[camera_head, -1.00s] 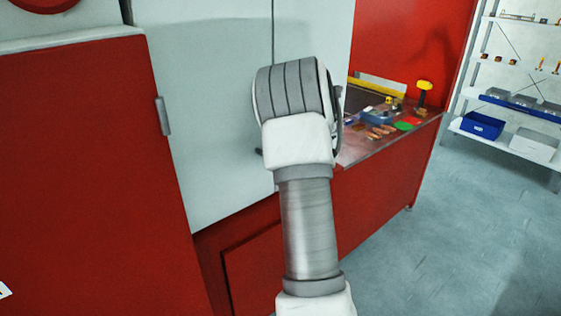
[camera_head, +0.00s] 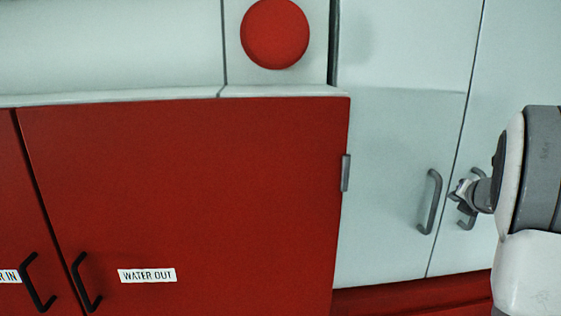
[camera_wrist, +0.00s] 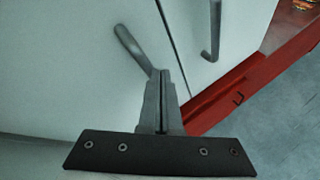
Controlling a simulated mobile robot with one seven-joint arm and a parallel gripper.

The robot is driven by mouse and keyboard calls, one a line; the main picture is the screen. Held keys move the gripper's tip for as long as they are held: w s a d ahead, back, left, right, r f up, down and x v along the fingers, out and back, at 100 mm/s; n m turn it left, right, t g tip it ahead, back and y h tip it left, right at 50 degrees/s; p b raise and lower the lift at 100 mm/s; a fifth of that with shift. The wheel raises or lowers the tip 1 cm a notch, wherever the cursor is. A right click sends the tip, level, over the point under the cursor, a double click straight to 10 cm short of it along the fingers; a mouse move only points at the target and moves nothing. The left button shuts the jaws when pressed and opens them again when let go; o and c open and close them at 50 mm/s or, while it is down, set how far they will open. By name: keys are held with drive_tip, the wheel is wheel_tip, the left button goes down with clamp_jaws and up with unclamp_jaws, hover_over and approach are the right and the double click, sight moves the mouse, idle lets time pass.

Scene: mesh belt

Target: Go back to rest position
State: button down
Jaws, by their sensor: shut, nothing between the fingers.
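My gripper (camera_head: 460,193) is at the right of the head view, in front of the pale double doors. In the wrist view my gripper (camera_wrist: 162,75) has its two fingers together with nothing between them. The left door handle (camera_head: 431,202) is a grey bar just left of the gripper; it also shows in the wrist view (camera_wrist: 131,48), close to the fingertips. The right door handle (camera_head: 476,210) is partly hidden behind the gripper and is clear in the wrist view (camera_wrist: 213,32). I cannot tell whether the gripper touches either handle.
A red cabinet (camera_head: 190,190) with a "WATER OUT" label (camera_head: 147,275) and black handles fills the left. A round red disc (camera_head: 275,33) is above it. Both pale doors look shut. In the wrist view, grey floor (camera_wrist: 270,125) is open at the right.

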drive_tip(key=s+a+r+m+g+h, duration=0.15)
drive_tip(key=s+a+r+m, duration=0.45)
drive_tip(key=s+a+m, duration=0.65)
drive_tip(key=s+a+f+m+g+y, duration=0.2)
drive_tip(key=s+a+f+m, duration=0.3)
drive_tip(key=s+a+m, duration=0.2)
drive_tip(key=s+a+f+m+g+y, duration=0.2)
drive_tip(key=s+a+m, duration=0.5)
drive_tip(key=s+a, duration=0.4)
wheel_tip(320, 180, down, 3)
drive_tip(key=shift+a+r+g+y, duration=0.15)
drive_tip(key=shift+a+g+y, duration=0.3)
drive_tip(key=shift+a, duration=0.65)
drive_tip(key=shift+m, duration=0.25)
